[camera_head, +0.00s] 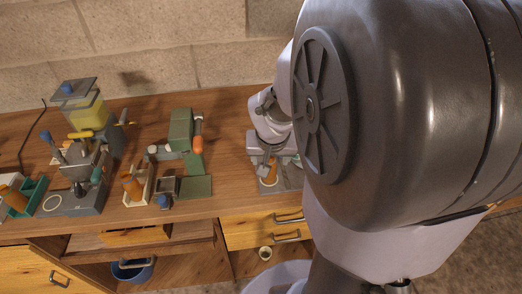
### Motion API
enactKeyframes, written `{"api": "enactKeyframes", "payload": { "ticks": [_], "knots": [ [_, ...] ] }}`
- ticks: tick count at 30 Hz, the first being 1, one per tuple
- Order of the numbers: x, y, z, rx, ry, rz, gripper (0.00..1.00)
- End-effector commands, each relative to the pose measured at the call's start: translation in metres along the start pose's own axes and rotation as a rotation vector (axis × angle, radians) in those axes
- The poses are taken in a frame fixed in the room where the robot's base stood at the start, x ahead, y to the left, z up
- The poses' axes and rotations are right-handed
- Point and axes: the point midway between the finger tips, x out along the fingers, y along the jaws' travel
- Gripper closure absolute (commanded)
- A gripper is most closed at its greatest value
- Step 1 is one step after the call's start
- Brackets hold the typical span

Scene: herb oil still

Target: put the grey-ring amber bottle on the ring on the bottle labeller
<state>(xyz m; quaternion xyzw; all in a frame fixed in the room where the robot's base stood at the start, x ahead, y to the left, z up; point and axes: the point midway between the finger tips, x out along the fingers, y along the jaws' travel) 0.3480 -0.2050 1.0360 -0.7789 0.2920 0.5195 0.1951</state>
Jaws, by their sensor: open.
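My gripper (269,161) reaches down over a grey-based device (291,182) at the right end of the bench and is open. An amber bottle (270,173) stands just below and between its fingers, on or right by a pale ring (267,183) on that base. Whether the fingers touch it is too small to tell. This device may be the bottle labeller; my arm hides much of it. Another amber bottle (132,187) stands in a pale holder at the middle left. A third amber bottle (13,198) leans at the far left. No grey ring on any bottle can be made out.
A grey machine with a yellow tank (88,112) and a base with an empty pale ring (52,203) stands at left. A green press (181,130) with an orange handle stands mid-bench. A green tray (34,190) is at far left. Bare wood (228,165) lies between press and gripper.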

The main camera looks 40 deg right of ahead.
Motion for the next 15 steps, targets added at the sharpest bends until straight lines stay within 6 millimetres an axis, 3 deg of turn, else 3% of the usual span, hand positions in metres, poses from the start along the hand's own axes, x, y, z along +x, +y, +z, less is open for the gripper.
{"api": "enactKeyframes", "payload": {
  "ticks": [8, 11, 15],
  "knots": [
    [-0.019, -0.006, 0.003, -0.006, 0.004, -0.010, 0.39],
    [-0.064, -0.044, 0.025, -0.048, 0.024, -0.088, 0.39],
    [-0.143, -0.101, 0.097, -0.145, 0.015, -0.289, 0.39]
  ]
}}
